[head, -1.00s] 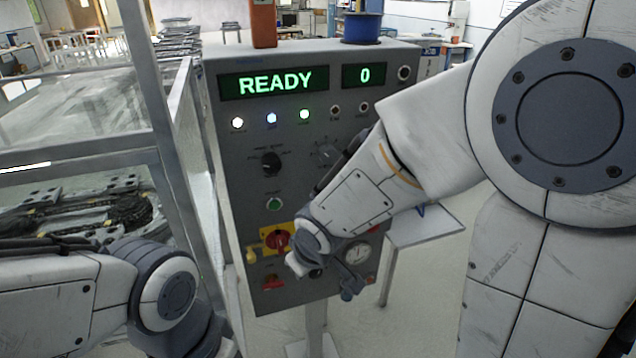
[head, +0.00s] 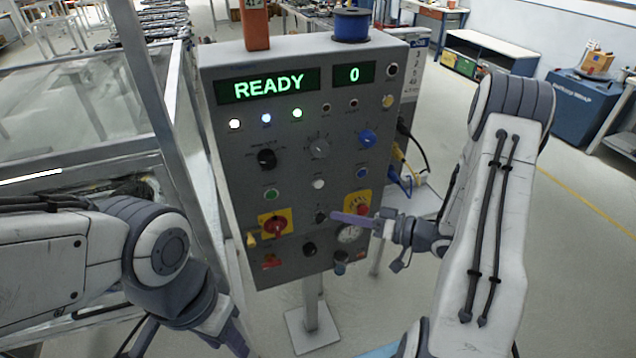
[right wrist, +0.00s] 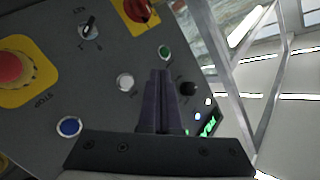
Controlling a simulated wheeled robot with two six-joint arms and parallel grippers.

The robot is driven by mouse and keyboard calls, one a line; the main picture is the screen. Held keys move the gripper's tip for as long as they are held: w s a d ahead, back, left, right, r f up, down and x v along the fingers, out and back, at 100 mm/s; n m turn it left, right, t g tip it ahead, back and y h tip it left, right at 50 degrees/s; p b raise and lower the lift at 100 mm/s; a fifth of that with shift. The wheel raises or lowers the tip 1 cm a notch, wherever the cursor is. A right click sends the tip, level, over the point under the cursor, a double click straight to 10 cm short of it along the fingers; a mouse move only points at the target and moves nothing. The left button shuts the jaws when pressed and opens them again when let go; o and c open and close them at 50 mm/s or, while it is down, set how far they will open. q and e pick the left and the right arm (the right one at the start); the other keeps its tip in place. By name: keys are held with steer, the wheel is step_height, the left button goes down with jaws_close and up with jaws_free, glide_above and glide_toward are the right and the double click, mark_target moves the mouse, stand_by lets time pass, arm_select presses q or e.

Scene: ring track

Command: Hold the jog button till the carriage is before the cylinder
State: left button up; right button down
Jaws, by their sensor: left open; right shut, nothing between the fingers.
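The grey control panel (head: 225,160) stands in the middle of the head view, its display (head: 268,86) reading READY and 0. It carries a white button (head: 318,184), a blue button (head: 363,173) and a green button (head: 271,193); I cannot read which is the jog button. My right gripper (head: 335,215) is shut and empty, pointing left in front of the lower panel. In the right wrist view its fingers (right wrist: 160,76) appear beside the white button (right wrist: 125,82); contact is not visible. My left gripper (head: 225,338) is low at the left, partly cut off. I cannot make out carriage or cylinder.
A red stop button (right wrist: 15,70) on yellow and a red rotary switch (head: 275,225) sit near the white button. A framed clear enclosure (head: 75,115) stands left, partly covered by my left arm. A blue spool (head: 351,25) stands on the panel's top. Floor is open at right.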

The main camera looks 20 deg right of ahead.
mark_target(319, 184)
steer(key=shift+w+a, duration=0.2)
steer(key=shift+w, duration=4.25)
steer(key=shift+w, duration=0.15)
steer(key=shift+w, duration=0.25)
steer(key=shift+w, duration=0.45)
stand_by(0.4)
steer(key=shift+s, duration=0.15)
stand_by(1.0)
steer(key=shift+s, duration=0.7)
